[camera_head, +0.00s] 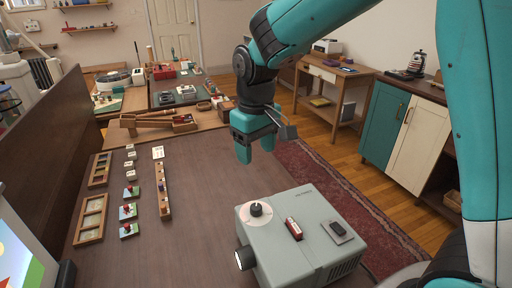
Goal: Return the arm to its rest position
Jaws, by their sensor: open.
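My gripper (256,152) hangs in the middle of the view with its teal fingers pointing down. The fingers are apart and nothing shows between them. It is above the dark tabletop (205,235), beyond the grey projector. My teal arm reaches in from the right side and bends down to the gripper at a dark wrist joint.
A grey projector (285,250) with a black knob and a small red item stands at the front. Wooden frames (90,217), a narrow rack (163,190) and several small cards lie on the left. A side table (335,75) and a cabinet (400,130) stand at right.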

